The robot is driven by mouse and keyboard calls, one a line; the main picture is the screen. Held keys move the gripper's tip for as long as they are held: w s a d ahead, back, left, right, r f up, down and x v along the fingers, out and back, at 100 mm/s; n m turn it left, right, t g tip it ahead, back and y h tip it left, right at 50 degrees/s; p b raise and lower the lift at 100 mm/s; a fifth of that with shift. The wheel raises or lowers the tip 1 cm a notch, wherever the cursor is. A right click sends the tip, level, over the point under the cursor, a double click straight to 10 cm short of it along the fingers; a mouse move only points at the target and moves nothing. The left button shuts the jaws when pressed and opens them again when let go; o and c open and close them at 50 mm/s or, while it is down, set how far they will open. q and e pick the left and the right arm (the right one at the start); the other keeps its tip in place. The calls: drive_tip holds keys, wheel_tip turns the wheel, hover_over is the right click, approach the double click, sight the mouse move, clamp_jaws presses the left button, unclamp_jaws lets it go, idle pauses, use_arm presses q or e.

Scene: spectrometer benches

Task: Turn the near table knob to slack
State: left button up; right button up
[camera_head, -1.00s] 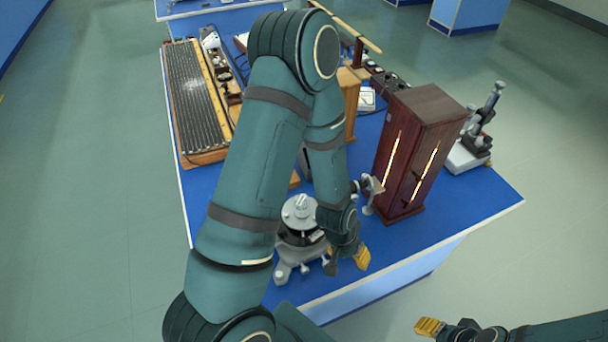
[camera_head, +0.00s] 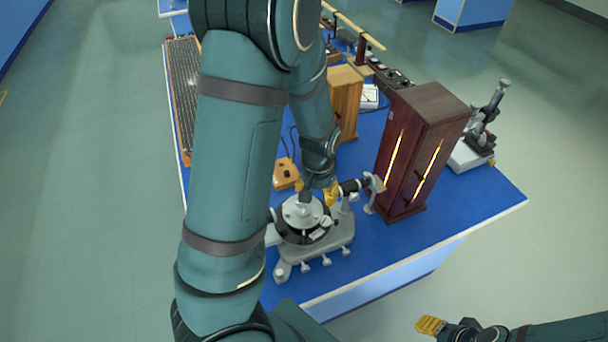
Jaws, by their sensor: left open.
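The spectrometer (camera_head: 318,243) stands on the near part of the blue bench, with a grey base, a black disc and a pale round table (camera_head: 302,212) on top. Several small silver knobs, one of them here (camera_head: 326,260), stick out along its near side; I cannot tell which is the near table knob. My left gripper (camera_head: 315,190) is open, pointing down just above the far side of the round table, with its yellow fingertips spread. Whether it touches anything is unclear. My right gripper (camera_head: 431,326) is low at the bottom right, off the bench, its opening unclear.
A dark red wooden lamp box (camera_head: 424,150) with glowing slits stands right of the spectrometer. A lighter wooden box (camera_head: 344,100) and an orange block (camera_head: 286,174) are behind. A grey instrument (camera_head: 478,140) is at the right edge. The bench's front right corner (camera_head: 450,225) is clear.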

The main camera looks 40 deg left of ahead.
use_arm(q)
drive_tip(key=shift+n+g, duration=0.3)
drive_tip(key=shift+n, duration=0.1)
drive_tip(key=shift+s+a+r, duration=0.15)
drive_tip(key=shift+a+r, duration=0.75)
drive_tip(key=shift+r, duration=0.15)
drive_tip(key=shift+s+a+r, duration=0.15)
drive_tip(key=shift+a+r, duration=0.75)
drive_tip(key=shift+r, duration=0.1)
